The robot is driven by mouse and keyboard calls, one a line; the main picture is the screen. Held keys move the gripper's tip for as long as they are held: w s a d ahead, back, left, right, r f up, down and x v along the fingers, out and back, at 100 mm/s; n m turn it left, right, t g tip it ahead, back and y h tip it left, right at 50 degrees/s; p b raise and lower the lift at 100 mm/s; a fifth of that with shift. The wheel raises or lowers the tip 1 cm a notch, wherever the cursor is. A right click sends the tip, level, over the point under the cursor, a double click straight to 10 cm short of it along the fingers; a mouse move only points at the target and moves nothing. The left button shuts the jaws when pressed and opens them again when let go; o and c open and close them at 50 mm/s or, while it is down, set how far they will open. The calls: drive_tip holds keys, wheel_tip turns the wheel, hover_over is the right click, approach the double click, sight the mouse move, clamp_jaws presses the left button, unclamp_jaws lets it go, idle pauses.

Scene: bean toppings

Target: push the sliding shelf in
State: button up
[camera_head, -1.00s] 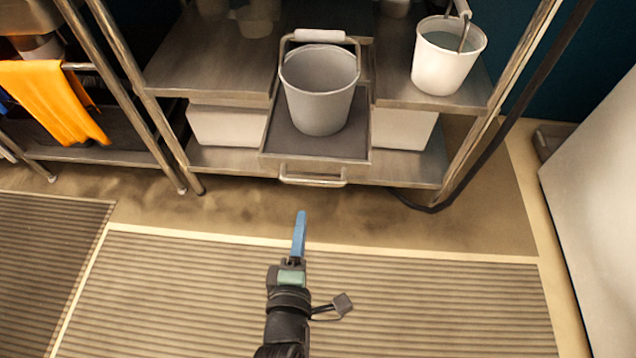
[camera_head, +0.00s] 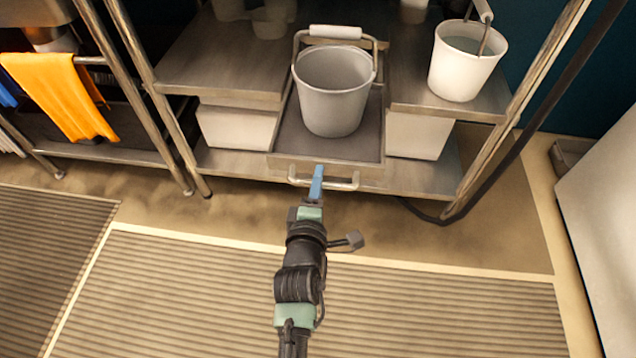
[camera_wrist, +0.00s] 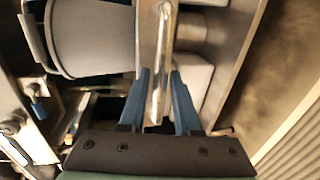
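The sliding shelf (camera_head: 284,163) sticks out from the lower part of the metal rack, with a grey bucket (camera_head: 333,98) standing on it. A metal bar handle (camera_head: 346,185) is on its front. In the head view my gripper (camera_head: 318,172) is at the middle of this handle, with its blue fingers pointing at the shelf front. In the wrist view my gripper (camera_wrist: 160,74) is open, with the handle (camera_wrist: 160,55) between its two fingers. Narrow gaps show beside the bar.
White bins (camera_head: 237,128) (camera_head: 416,135) stand on both sides of the shelf. A white bucket (camera_head: 462,62) stands on the upper right shelf. A dark hose (camera_head: 500,160) hangs at the right. The floor in front is clear.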

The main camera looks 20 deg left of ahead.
clamp_jaws()
idle(1.4)
